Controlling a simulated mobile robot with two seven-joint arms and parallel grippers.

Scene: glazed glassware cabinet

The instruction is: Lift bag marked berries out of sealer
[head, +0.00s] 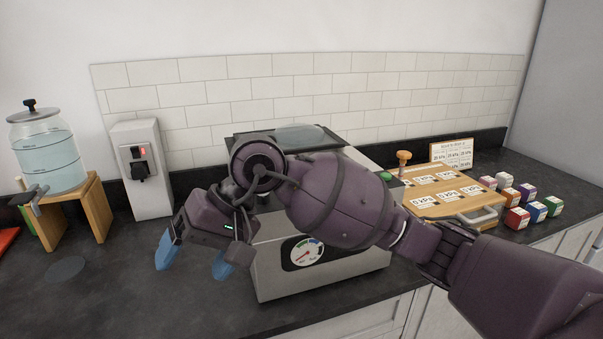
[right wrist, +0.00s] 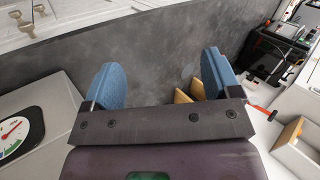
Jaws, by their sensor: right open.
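The sealer (head: 277,275) is a light grey box with a round gauge (head: 307,253) on its front, standing on the dark counter. Its dark-framed top with a clear dome (head: 297,133) shows behind my right arm, which hides much of the machine. I cannot tell whether the lid is open. No bag marked berries can be made out. My right gripper (head: 194,263) is open and empty, over the counter to the left of the sealer. In the right wrist view its blue fingers (right wrist: 162,85) stand apart with counter between them; the sealer (right wrist: 45,95) is at the left.
A water dispenser (head: 50,150) on a wooden stand (head: 96,208) and a white wall-side box (head: 148,190) are at the left. A wooden board with labels (head: 440,207) and several coloured cubes (head: 517,218) are at the right. Counter left of the sealer is mostly clear.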

